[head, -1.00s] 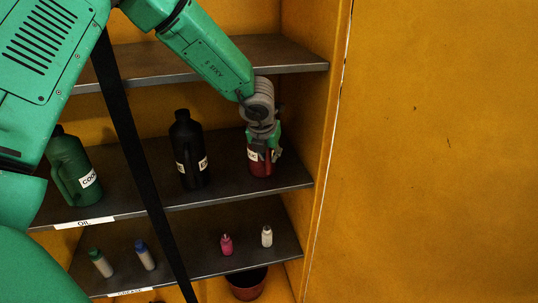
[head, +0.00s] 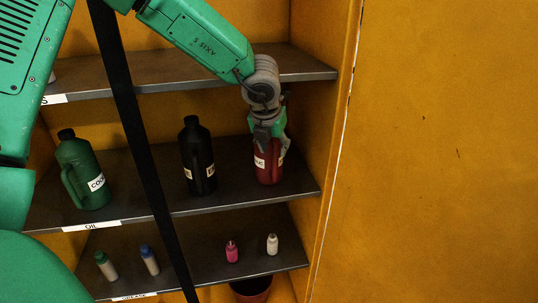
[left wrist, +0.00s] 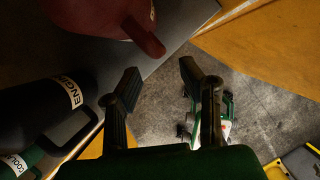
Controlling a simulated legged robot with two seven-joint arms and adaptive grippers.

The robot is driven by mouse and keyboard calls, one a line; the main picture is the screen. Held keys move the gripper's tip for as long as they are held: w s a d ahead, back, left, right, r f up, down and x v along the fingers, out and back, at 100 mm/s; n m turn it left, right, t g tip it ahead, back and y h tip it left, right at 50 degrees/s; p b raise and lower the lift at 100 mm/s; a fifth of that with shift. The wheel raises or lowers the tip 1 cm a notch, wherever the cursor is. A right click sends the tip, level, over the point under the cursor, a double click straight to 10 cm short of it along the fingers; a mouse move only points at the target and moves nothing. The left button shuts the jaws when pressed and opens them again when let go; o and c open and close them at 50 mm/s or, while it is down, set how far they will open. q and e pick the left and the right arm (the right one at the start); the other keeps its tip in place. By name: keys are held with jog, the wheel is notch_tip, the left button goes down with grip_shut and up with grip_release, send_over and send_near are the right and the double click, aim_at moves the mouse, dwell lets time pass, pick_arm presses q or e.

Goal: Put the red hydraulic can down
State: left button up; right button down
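The red hydraulic can (head: 268,168) stands upright on the middle shelf (head: 230,190), at its right end, with a white label partly in view. My left gripper (head: 271,137) is at the can's top and hides its cap and upper part. In the left wrist view the two fingers (left wrist: 160,82) are spread apart with nothing between them. The red can (left wrist: 95,18) shows there beyond the fingertips, at the top left, cut off by the frame edge. My right gripper is in neither view.
A black engine oil jug (head: 197,158) stands left of the can, and a green coolant jug (head: 82,172) farther left. The cabinet's side wall (head: 318,130) is close on the right. Small bottles (head: 232,252) stand on the shelf below. A dark strap (head: 135,130) crosses in front.

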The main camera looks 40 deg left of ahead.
pick_arm(q)
jog(key=shift+d+r, duration=0.1)
jog(key=shift+r, duration=0.1)
jog(key=shift+d+f, duration=0.1)
jog(key=s+d+f+m+y, duration=0.1)
jog(key=s+f+m, duration=0.6)
jog(key=f+m, duration=0.4)
jog(key=s+d+f+m+y, duration=0.1)
jog(key=s+f+m, duration=0.6)
jog(key=f+m, duration=0.4)
jog(key=s+d+f+m+g+h, duration=0.1)
jog(key=s+d+f+m, duration=0.1)
jog(key=s+m, duration=0.4)
jog(key=s+d+f+m+g+h, duration=0.1)
jog(key=s+d+f+m, duration=0.1)
jog(key=s+m, duration=0.4)
jog(key=s+d+f+m+g+h, duration=0.1)
jog(key=s+d+f+m, duration=0.1)
jog(key=s+m, duration=0.4)
jog(key=shift+s+d+f+g, duration=0.25)
jog(key=shift+s+d+g, duration=0.15)
jog(key=shift+s+d, duration=0.45)
jog(key=shift+s+a, duration=0.1)
jog(key=shift+a, duration=0.05)
